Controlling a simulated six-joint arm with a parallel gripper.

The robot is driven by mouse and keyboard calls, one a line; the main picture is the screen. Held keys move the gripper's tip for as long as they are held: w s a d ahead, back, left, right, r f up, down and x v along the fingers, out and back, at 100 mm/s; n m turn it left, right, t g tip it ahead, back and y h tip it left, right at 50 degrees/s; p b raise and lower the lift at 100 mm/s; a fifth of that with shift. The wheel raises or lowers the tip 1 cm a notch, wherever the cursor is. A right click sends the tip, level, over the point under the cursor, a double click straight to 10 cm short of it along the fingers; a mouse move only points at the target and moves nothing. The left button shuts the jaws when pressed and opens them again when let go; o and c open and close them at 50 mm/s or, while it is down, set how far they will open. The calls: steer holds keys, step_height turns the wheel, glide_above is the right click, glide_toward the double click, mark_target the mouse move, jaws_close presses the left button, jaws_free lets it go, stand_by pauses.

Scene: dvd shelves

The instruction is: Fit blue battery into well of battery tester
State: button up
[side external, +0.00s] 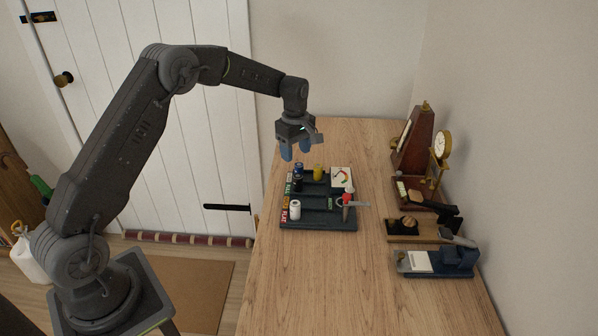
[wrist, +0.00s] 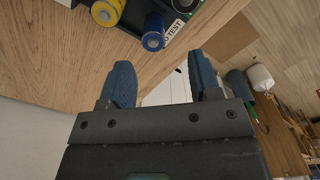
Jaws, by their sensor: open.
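The battery tester (side external: 320,222) is a dark tray on the wooden table, with a white dial panel (side external: 342,177) at its back right. The blue battery (side external: 298,167) stands upright at the tray's back left, close to the yellow battery (side external: 318,172). In the wrist view the blue battery (wrist: 153,38) shows end-on beyond the fingertips, beside a "TO TEST" label. My gripper (side external: 295,150) is open and empty above the back left of the tray, near the blue battery; its blue fingers (wrist: 162,78) are apart. I cannot make out the well clearly.
A black battery (side external: 297,183) and a white battery (side external: 294,210) stand along the tray's left side. A red and grey part (side external: 347,199) sits at its right. A metronome (side external: 414,140), a brass clock (side external: 442,145) and a blue device (side external: 435,262) line the wall.

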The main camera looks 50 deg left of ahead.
mark_target(299, 164)
steer(key=shift+w+d+f, duration=0.1)
steer(key=shift+f, duration=0.8)
steer(key=shift+w+d+f, duration=0.15)
steer(key=shift+f, duration=0.8)
steer(key=shift+w+d+f, duration=0.1)
steer(key=shift+f, duration=0.8)
steer(key=shift+c, duration=0.2)
steer(key=c, duration=1)
steer(key=shift+r, duration=0.15)
